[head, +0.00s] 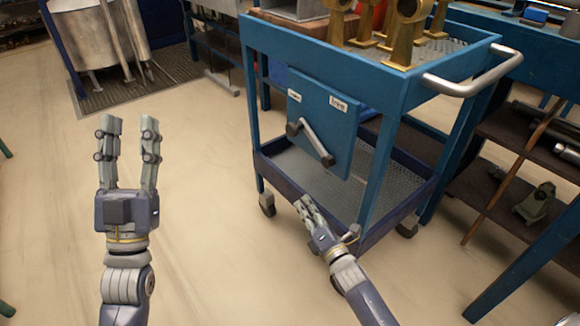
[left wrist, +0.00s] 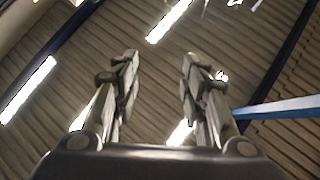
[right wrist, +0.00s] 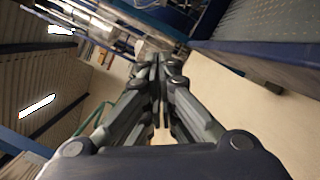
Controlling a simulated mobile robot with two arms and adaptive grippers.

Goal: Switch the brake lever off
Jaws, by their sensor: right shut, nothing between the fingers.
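The brake lever (head: 317,142) is a grey metal bar on a blue panel (head: 334,108) at the side of a blue cart. It slants from its pivot at the upper left to its free end at the lower right. Two small white labels sit on the panel above it. My right gripper (head: 304,201) is shut and empty, below the lever and apart from it; its closed fingers also show in the right wrist view (right wrist: 158,62). My left gripper (head: 130,122) is open and empty, pointing up over the floor left of the cart; its spread fingers show in the left wrist view (left wrist: 160,62).
The blue cart (head: 370,82) has a metal handle (head: 478,76), brass-coloured parts (head: 405,35) on top and a mesh lower shelf (head: 392,182). A workbench with shelves (head: 520,175) stands at the right. A metal tank (head: 98,35) stands at the back left.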

